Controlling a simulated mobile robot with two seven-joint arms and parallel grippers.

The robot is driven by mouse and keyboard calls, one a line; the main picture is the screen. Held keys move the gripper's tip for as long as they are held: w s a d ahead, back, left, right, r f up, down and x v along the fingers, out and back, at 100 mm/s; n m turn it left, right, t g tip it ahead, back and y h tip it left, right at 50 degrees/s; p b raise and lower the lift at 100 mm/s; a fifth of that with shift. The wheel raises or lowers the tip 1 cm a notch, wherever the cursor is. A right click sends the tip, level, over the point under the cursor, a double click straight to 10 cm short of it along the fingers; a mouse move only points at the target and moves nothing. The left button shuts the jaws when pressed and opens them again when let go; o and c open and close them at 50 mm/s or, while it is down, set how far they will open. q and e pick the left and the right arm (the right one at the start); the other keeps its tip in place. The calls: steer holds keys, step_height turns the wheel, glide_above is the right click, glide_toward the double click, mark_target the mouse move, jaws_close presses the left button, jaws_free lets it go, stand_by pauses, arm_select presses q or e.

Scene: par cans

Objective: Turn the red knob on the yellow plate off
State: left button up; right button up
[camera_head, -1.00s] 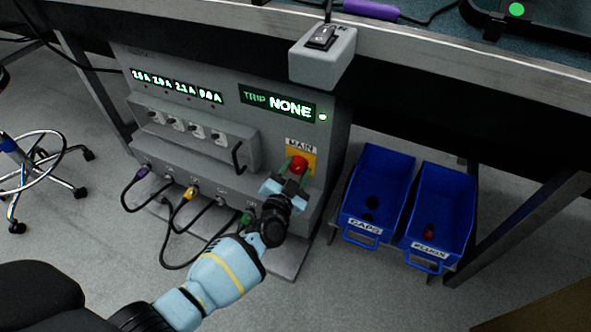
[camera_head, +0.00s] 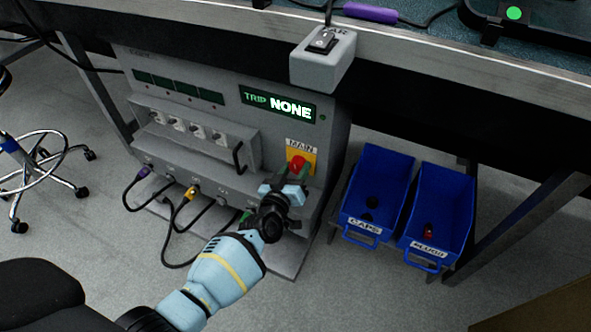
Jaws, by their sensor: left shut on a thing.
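The red knob (camera_head: 297,162) sits on the yellow plate (camera_head: 311,156) below the MAIN label, on the front of the grey power box (camera_head: 215,125). My left gripper (camera_head: 293,176) reaches up to the knob from below and is shut on it; its fingers hide part of the knob and the lower plate. The row of current displays (camera_head: 178,86) is dark. The trip display (camera_head: 278,104) still reads NONE, and the small lamp beside it is dark. My right gripper is not in view.
Two blue bins, labelled CAPS (camera_head: 366,224) and PLUGS (camera_head: 428,249), stand right of the box. A grey switch box (camera_head: 322,66) hangs at the bench edge above. Several cables (camera_head: 168,225) plug into the box's lower front. A handle (camera_head: 238,157) sticks out left of the knob.

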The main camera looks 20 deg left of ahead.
arm_select(q)
steer(key=n, duration=0.4)
steer(key=shift+h+b, duration=0.4)
steer(key=shift+n+b, duration=0.3)
steer(key=shift+n, duration=0.7)
steer(key=o, duration=1)
steer(key=shift+a, duration=0.1)
steer(key=s+p, duration=0.1)
steer(key=s, duration=0.1)
steer(key=s+p, duration=0.1)
steer(key=s, duration=0.2)
steer(key=s+p, duration=0.1)
steer(key=s, duration=0.1)
steer(key=shift+s+a+r, duration=0.15)
steer(key=shift+s+r, duration=0.15)
steer(key=shift+s, duration=0.1)
